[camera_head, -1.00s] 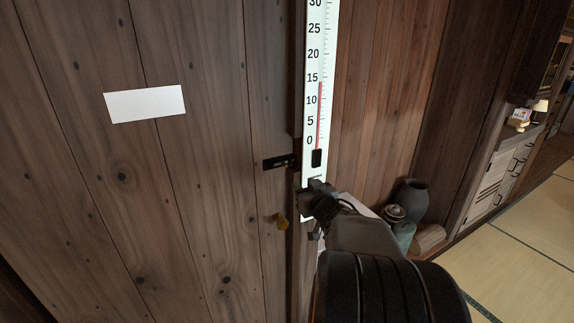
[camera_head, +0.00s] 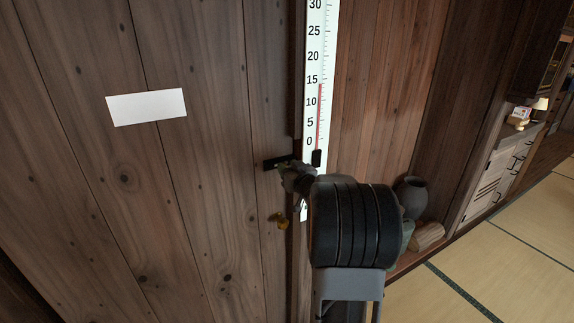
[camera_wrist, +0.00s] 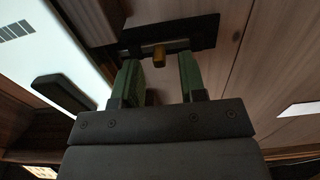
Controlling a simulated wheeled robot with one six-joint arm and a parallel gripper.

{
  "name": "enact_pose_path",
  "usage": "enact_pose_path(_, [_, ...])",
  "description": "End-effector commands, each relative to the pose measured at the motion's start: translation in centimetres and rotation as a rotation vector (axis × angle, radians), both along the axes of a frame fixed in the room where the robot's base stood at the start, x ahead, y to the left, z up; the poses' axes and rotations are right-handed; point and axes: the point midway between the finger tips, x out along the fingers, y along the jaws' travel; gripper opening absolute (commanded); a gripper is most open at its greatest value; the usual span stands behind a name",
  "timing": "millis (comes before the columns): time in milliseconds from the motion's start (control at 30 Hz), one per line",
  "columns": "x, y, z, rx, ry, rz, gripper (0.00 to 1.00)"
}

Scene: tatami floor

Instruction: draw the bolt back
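The bolt (camera_head: 272,164) is a black fitting on the wooden door at its right edge. In the wrist view the dark bolt plate (camera_wrist: 205,35) runs across the top, with a small brass-coloured knob (camera_wrist: 159,56) standing out from it. My gripper (camera_wrist: 159,78) is open, its two green fingers on either side of the knob, with a gap visible on both sides. In the head view my gripper (camera_head: 288,174) is at the bolt's right end and hides that part of it.
A tall white thermometer (camera_head: 318,50) hangs to the right of the door edge. A white paper (camera_head: 147,107) is on the door. A dark vase (camera_head: 411,192) and a log (camera_head: 428,235) stand right of my arm. Tatami floor (camera_head: 520,230) is clear.

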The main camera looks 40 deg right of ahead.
Motion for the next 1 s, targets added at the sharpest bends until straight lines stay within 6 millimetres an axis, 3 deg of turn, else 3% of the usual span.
enact_pose_path(200, [1.4, -0.1, 0.0, 0.000, 0.000, 0.001, 0.38])
enact_pose_path(533, [1.5, -0.2, 0.0, -0.001, 0.000, 0.000, 0.38])
enact_pose_path(933, [1.5, -0.2, 0.0, 0.000, 0.000, 0.000, 0.00])
enact_pose_path(1000, [1.5, -0.2, 0.0, -0.001, 0.000, 0.000, 0.00])
